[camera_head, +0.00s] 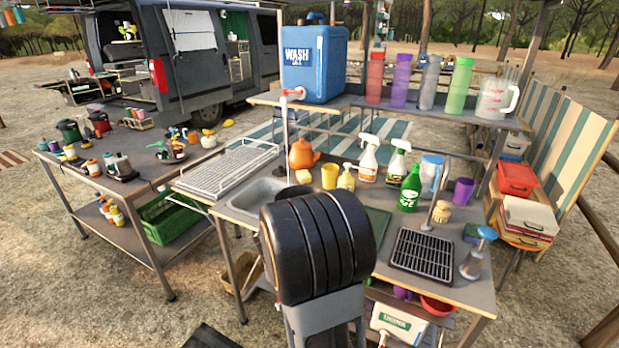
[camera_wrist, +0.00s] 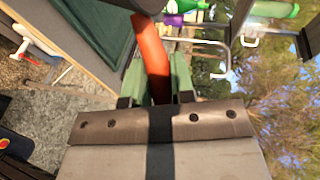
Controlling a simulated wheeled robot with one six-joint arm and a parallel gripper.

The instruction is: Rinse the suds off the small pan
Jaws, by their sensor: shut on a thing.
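My gripper (camera_wrist: 157,82) is shut on the orange-red handle (camera_wrist: 151,50) in the wrist view, with a green finger on each side. A dark piece (camera_wrist: 148,5) at the handle's far end is cut off by the top edge; it appears to be the small pan. In the head view my black arm hides the gripper. A dark rounded edge (camera_head: 293,191) shows over the sink (camera_head: 258,195), likely the pan. A thin pale vertical line (camera_head: 285,140) drops from the red tap (camera_head: 293,93) towards it; I cannot tell whether it is water or pipe. No suds are visible.
A blue wash tank (camera_head: 314,65) stands on the shelf behind the sink. A white drying rack (camera_head: 228,171) is left of the sink. Spray bottles (camera_head: 369,158), an orange kettle (camera_head: 303,155) and a yellow cup (camera_head: 329,176) stand close behind. A black grate (camera_head: 423,254) lies right.

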